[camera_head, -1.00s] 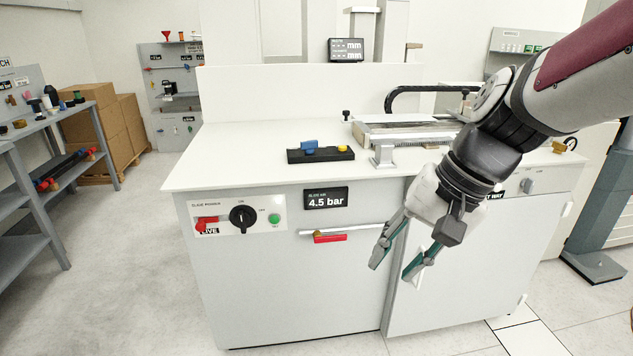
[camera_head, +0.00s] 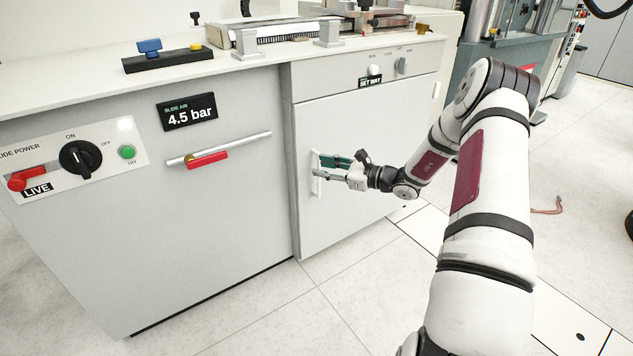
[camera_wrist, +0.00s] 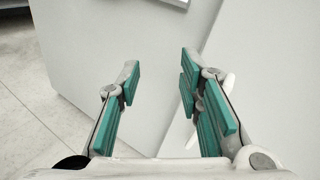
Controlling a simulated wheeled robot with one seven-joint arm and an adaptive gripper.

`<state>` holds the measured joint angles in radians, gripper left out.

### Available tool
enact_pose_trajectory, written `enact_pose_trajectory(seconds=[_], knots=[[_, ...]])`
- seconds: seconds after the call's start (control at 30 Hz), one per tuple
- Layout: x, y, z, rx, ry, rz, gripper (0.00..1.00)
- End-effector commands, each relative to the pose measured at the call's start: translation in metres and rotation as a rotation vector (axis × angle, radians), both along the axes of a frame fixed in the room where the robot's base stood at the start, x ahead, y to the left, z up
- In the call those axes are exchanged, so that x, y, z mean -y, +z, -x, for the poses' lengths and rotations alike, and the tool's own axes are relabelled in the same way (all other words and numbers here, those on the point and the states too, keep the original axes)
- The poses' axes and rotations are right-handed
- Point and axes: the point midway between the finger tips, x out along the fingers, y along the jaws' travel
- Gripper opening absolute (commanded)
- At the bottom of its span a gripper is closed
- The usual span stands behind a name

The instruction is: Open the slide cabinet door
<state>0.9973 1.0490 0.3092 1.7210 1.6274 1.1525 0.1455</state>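The grey-white door (camera_head: 370,135) on the right part of the bench front looks shut. A white upright handle (camera_head: 316,180) stands near its left edge. My gripper (camera_head: 326,168) has its green-padded fingers at this handle, pointing left in the head view. In the wrist view my gripper (camera_wrist: 160,80) is open, with nothing visible between the fingers. The white handle (camera_wrist: 229,83) shows there partly hidden behind the right finger. I cannot tell whether the finger touches it.
The left panel (camera_head: 200,240) has a horizontal bar (camera_head: 245,145) with a red piece (camera_head: 207,160). Above are a power panel (camera_head: 80,155) with a black knob and a "4.5 bar" display (camera_head: 187,112). The bench top carries a fixture. Floor in front is clear.

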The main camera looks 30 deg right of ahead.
Motion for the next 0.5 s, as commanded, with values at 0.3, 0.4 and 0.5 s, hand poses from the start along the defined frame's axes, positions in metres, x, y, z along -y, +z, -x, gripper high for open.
enact_pose_trajectory(seconds=[0.3, 0.4, 0.5], knots=[[0.087, -0.098, 0.007, 0.014, -0.290, -0.231, 0.33], [0.091, -0.102, 0.004, 0.016, -0.306, -0.242, 0.33], [0.089, -0.102, -0.006, 0.017, -0.307, -0.242, 0.33]])
